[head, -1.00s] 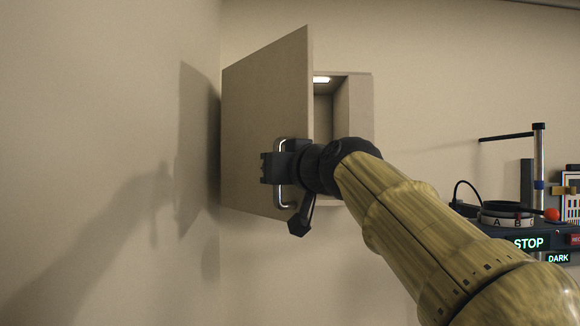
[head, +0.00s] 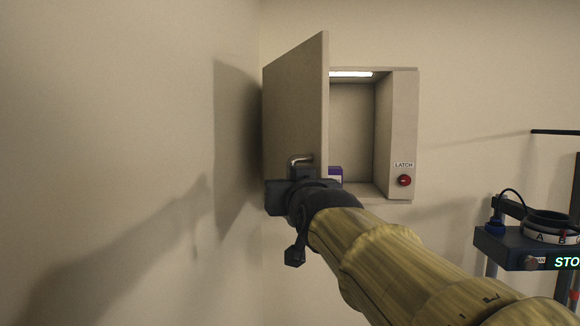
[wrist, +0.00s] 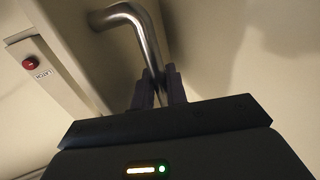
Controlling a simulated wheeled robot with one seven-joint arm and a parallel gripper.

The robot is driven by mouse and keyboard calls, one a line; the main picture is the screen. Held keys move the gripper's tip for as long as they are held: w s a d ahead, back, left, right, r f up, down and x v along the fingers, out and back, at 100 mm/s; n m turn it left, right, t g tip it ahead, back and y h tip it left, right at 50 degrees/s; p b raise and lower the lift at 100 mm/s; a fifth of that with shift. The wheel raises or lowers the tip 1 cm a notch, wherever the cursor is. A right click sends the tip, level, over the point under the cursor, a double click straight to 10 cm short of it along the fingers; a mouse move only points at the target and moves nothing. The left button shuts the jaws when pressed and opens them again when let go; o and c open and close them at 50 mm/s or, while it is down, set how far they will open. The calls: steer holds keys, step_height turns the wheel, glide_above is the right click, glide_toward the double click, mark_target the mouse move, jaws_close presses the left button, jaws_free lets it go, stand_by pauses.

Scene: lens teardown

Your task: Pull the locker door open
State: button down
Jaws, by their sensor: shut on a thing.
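The locker door (head: 297,95) is a beige panel hinged on the left, and it stands swung out wide from the locker (head: 401,120) on the wall. Its metal bar handle (head: 300,160) is on the outer face, mostly hidden by my gripper (head: 291,183) in the head view. In the wrist view, the curved handle (wrist: 147,40) runs down between the fingers of my gripper (wrist: 160,88), which are shut on it. The lit interior is visible, with a purple and white box (head: 335,174) partly hidden behind the door.
A red latch button (head: 404,180) under a LATCH label is on the locker's right frame; it also shows in the wrist view (wrist: 29,64). A wall (head: 130,130) is close on the left. A bench device (head: 520,247) with a ring on top stands at the lower right.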

steer(key=shift+s+a+r+p, duration=0.1)
steer(key=shift+a+r+p, duration=0.1)
steer(key=shift+a+p, duration=0.2)
steer(key=shift+f, duration=0.1)
steer(key=c, duration=1.8)
jaws_free()
steer(key=shift+s, duration=0.1)
steer(key=shift+f, duration=0.15)
